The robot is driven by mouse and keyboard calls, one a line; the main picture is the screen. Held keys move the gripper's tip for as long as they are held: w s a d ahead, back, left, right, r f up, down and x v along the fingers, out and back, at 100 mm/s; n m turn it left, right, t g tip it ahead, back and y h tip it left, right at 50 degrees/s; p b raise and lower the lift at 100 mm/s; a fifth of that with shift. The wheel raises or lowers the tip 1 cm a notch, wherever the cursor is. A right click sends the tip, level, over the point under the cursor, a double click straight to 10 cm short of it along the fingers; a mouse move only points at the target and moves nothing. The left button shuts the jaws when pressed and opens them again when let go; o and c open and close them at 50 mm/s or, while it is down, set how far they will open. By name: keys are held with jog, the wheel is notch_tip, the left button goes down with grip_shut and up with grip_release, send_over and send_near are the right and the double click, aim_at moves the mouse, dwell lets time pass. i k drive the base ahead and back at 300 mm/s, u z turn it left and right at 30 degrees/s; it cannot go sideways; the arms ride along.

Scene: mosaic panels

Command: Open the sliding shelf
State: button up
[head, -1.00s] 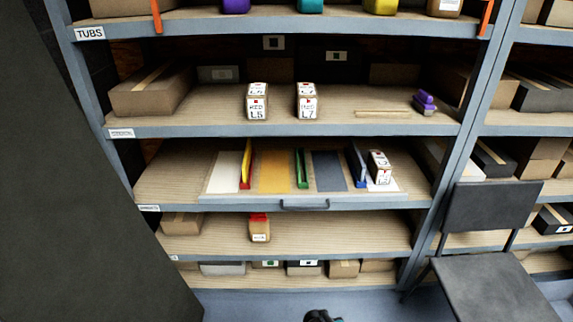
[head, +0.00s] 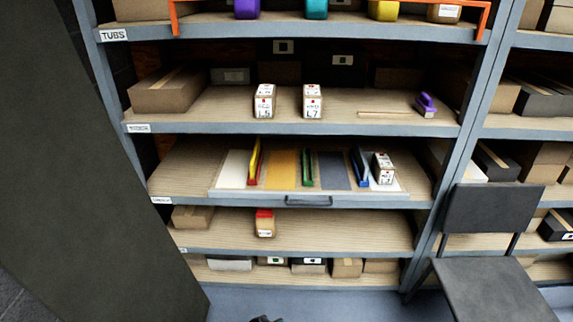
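The sliding shelf (head: 228,192) is a flat board on the third level of the rack. It has coloured panels in white, yellow, white and grey, with red-yellow, green and blue dividers standing between them. Its dark grey handle (head: 308,201) is centred on the front edge, which lies about level with the rack's grey front beam. A white-labelled box (head: 382,168) stands on the board's right end, beside the blue divider. A small dark shape at the bottom edge may be part of my arm; my gripper's fingers do not show.
A black chair (head: 488,222) stands at the lower right, in front of the rack. A dark upright panel (head: 80,160) fills the left side. Two labelled boxes (head: 312,102) stand on the shelf above. The floor (head: 320,305) before the rack looks clear.

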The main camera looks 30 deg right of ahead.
aim_at(289, 167)
jog(key=u, duration=0.6)
jog(key=k, duration=1.15)
jog(key=z, duration=1.25)
jog(key=i, duration=1.1)
jog(key=u, duration=0.1)
